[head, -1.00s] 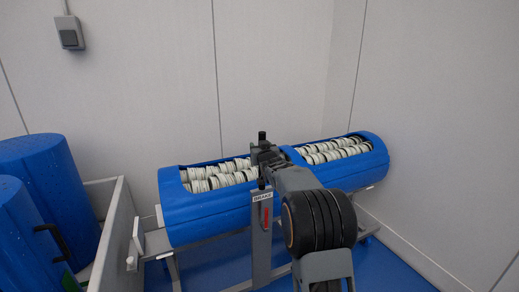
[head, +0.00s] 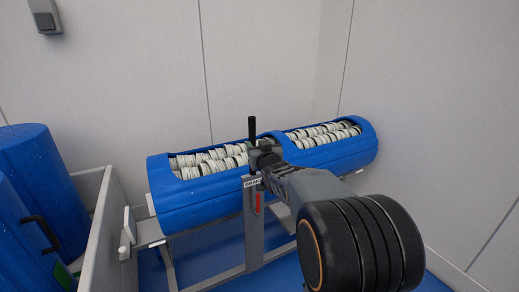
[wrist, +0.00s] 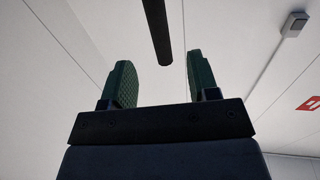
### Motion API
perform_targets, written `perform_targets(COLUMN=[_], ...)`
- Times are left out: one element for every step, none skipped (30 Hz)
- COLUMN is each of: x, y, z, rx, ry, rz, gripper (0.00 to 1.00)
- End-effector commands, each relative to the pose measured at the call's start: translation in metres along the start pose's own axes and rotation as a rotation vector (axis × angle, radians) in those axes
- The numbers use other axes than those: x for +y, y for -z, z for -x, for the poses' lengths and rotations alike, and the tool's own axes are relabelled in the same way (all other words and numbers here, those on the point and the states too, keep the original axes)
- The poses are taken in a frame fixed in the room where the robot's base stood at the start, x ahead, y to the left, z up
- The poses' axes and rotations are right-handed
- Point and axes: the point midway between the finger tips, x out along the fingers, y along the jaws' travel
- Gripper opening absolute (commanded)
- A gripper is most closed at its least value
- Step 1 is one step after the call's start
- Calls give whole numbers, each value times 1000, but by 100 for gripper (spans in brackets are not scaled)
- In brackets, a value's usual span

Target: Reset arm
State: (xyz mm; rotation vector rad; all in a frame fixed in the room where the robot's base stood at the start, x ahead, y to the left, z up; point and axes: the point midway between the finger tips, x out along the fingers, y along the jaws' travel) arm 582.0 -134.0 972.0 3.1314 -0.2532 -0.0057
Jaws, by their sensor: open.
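My gripper (wrist: 160,62) is open and empty in the wrist view, with green ribbed pads on both fingers. A black rod (wrist: 157,30) shows beyond and between the fingertips, apart from both pads. In the head view, my arm reaches toward the middle of the blue tub carrier, and my gripper (head: 264,153) is small and partly hidden at its end. The black rod (head: 252,129) stands upright there, above a grey post (head: 252,225) with a label and a red mark. I cannot tell the exact gap between rod and gripper.
The blue tub carrier (head: 205,205) holds rows of white ringed pieces (head: 325,134) and rests on a grey frame. A grey side wall (head: 97,228) and blue drums (head: 35,175) stand at left. Walls close the back; a switch box (head: 45,16) hangs upper left.

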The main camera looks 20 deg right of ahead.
Motion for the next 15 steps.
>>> perform_targets(x=[0, 0, 0, 0, 0, 0, 0, 0, 0, 0, 0, 0, 0, 0, 0], y=[0, 0, 0, 0, 0, 0, 0, 0, 0, 0, 0, 0, 0, 0, 0], z=[3, 4, 5, 6, 6, 6, 6, 6, 6, 6, 6, 6, 6, 6, 6], rx=[1, 1, 0, 0, 0, 0, 0, 0, 0, 0, 0, 0, 0, 0, 0], ry=[0, 0, 0, 0, 0, 0, 0, 0, 0, 0, 0, 0, 0, 0, 0], rz=[0, 0, 0, 0, 0, 0, 0, 0, 0, 0, 0, 0, 0, 0, 0], gripper=[55, 55, 55, 55, 55, 55, 55, 55, 55, 55, 55, 55, 55, 55, 55])
